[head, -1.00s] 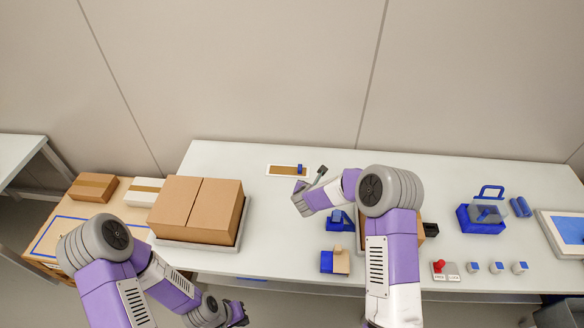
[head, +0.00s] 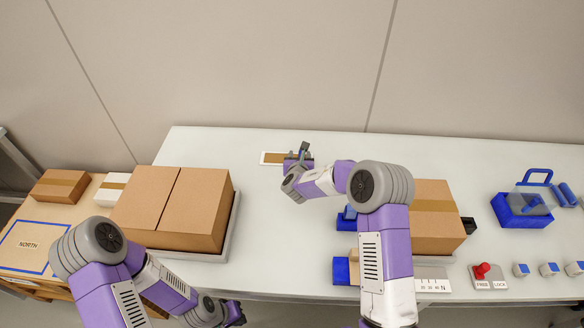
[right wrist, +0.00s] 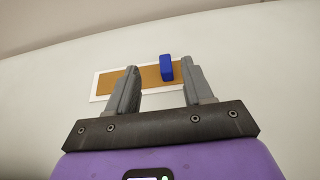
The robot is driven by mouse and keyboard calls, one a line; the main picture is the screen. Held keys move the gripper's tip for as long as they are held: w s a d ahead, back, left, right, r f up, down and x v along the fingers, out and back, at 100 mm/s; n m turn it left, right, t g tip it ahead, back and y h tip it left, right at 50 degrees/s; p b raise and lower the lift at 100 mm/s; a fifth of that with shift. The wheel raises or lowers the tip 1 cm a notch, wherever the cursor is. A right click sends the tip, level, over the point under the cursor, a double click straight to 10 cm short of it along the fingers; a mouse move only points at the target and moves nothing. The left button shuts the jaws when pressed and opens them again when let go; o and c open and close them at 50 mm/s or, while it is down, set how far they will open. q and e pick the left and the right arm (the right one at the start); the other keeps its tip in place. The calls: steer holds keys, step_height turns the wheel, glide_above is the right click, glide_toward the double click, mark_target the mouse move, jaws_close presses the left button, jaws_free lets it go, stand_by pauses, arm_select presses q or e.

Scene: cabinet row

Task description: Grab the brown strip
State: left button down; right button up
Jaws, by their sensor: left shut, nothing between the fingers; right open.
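The brown strip (head: 272,158) lies flat in a white-edged holder (head: 263,153) near the back of the table. In the right wrist view the brown strip (right wrist: 115,84) lies beyond my fingers, with a small blue block (right wrist: 166,67) standing on it near its right end. My right gripper (head: 303,152) is at the strip's right end and hides part of it. In the right wrist view my right gripper (right wrist: 159,75) is open, its fingers on either side of the blue block in the picture; contact cannot be told. My left gripper (head: 237,314) is shut and empty, low at the front edge.
A large box (head: 175,205) on a grey tray stands left of the strip. Another box (head: 432,210) and blue fixtures stand right, partly behind my right arm. A blue bin (head: 518,210) and a red knob (head: 482,270) are further right.

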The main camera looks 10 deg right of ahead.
mark_target(300, 153)
step_height(300, 153, down, 2)
steer(key=shift+w+f+b, duration=0.1)
steer(key=shift+f+b, duration=0.15)
steer(key=shift+b, duration=0.4)
steer(key=shift+w+f, duration=0.15)
steer(key=shift+w, duration=0.05)
steer(key=shift+x, duration=1)
steer(key=x, duration=0.2)
steer(key=b+x, duration=0.1)
steer(key=shift+w+d+f, duration=0.25)
steer(key=shift+d+f, duration=0.05)
steer(key=shift+d, duration=0.05)
arm_select(q)
steer(key=shift+w+f, duration=0.1)
steer(key=shift+f, duration=1.6)
arm_select(e)
steer(key=shift+w+d+f, duration=0.15)
steer(key=shift+w+d, duration=0.05)
steer(key=shift+w, duration=0.4)
jaws_close()
